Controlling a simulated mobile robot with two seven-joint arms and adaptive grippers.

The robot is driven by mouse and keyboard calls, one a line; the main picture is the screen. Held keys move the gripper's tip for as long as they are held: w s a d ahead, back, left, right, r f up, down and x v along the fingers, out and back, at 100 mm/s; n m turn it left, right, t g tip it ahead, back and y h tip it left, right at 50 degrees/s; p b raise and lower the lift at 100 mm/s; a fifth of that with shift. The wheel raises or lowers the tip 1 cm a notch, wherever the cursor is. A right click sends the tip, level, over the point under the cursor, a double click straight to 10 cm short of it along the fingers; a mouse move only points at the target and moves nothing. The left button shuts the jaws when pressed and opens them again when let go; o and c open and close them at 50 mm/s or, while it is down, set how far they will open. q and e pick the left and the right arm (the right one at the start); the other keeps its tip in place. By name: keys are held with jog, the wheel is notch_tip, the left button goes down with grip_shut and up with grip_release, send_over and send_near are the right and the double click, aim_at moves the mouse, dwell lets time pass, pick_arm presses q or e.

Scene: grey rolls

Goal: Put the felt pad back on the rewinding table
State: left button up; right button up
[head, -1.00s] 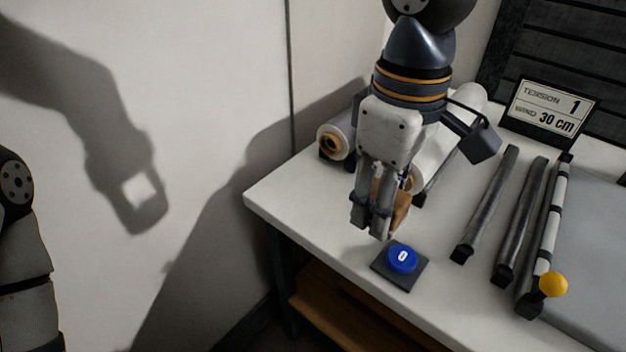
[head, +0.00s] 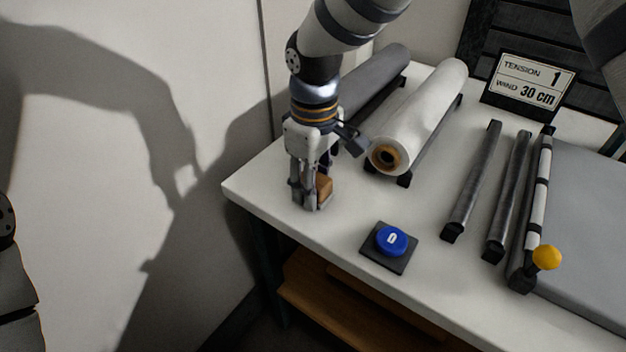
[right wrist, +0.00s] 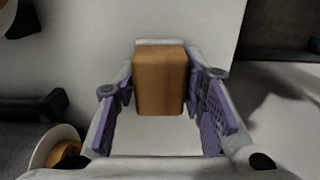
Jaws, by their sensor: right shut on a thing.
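The felt pad appears as a small brown block (head: 325,187) held in my right gripper (head: 309,204), near the left corner of the rewinding table (head: 262,186). In the right wrist view the block (right wrist: 160,82) sits between the two fingers (right wrist: 161,100), with a pale strip at its far end. The right gripper is shut on it and points down. The block is low over the white tabletop or touching it; I cannot tell which. My left gripper is out of view.
A blue button (head: 391,240) on a dark base sits near the front edge. A white roll (head: 425,110) and a grey roll (head: 375,82) lie behind. Dark bars (head: 472,185), a yellow knob (head: 547,257) and a tension sign (head: 528,82) are to the right. Bare tabletop surrounds the gripper.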

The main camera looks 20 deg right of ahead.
jog(key=o, duration=1.1)
notch_tip(320, 180, up, 12)
jog(key=shift+r+p, duration=0.15)
jog(key=shift+p, duration=0.15)
